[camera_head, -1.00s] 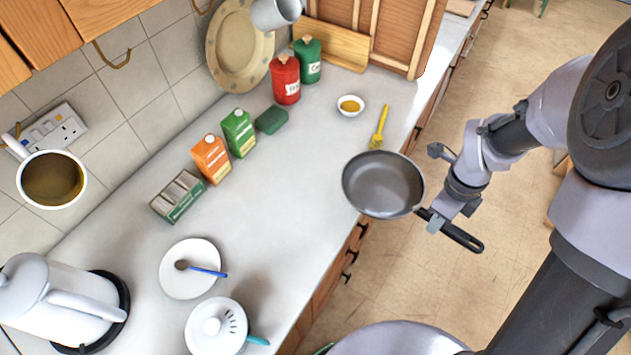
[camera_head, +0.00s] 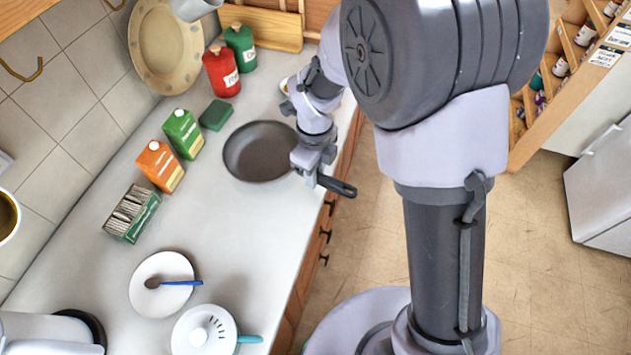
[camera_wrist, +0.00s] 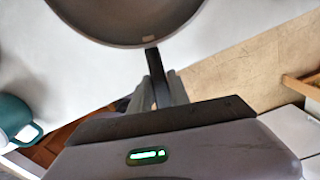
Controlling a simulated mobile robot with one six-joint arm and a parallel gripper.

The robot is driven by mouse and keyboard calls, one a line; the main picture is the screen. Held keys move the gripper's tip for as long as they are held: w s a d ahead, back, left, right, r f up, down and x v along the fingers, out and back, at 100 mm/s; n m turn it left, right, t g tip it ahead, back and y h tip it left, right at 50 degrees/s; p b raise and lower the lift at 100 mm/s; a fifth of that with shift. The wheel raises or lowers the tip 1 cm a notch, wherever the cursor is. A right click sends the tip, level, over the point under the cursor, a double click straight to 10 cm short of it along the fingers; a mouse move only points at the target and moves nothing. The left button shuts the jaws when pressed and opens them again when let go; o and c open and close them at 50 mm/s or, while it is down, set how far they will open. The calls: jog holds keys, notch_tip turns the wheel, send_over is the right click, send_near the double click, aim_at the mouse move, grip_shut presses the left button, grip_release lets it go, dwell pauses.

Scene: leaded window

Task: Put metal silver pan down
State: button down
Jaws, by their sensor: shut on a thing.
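The metal silver pan (camera_head: 258,152) is over the white counter in the head view, roughly level, right of the green sponge. Its dark handle (camera_head: 337,187) points right past the counter's front edge. My gripper (camera_head: 313,176) is shut on the handle near the pan body, and my wrist hides part of the handle. In the wrist view the pan (camera_wrist: 125,22) fills the top and its handle (camera_wrist: 152,62) runs down between my fingers (camera_wrist: 156,92). I cannot tell whether the pan's base touches the counter.
A green sponge (camera_head: 215,115), green carton (camera_head: 184,134) and orange carton (camera_head: 160,166) stand left of the pan. The counter (camera_head: 235,225) below the pan is clear.

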notch_tip(320, 180, down, 4)
jog(key=shift+r+b, duration=0.2)
jog(key=shift+b, duration=0.3)
jog(key=shift+d+r, duration=0.1)
jog(key=shift+r, duration=0.05)
jog(key=c, duration=1.2)
grip_release()
jog(key=shift+c, duration=0.2)
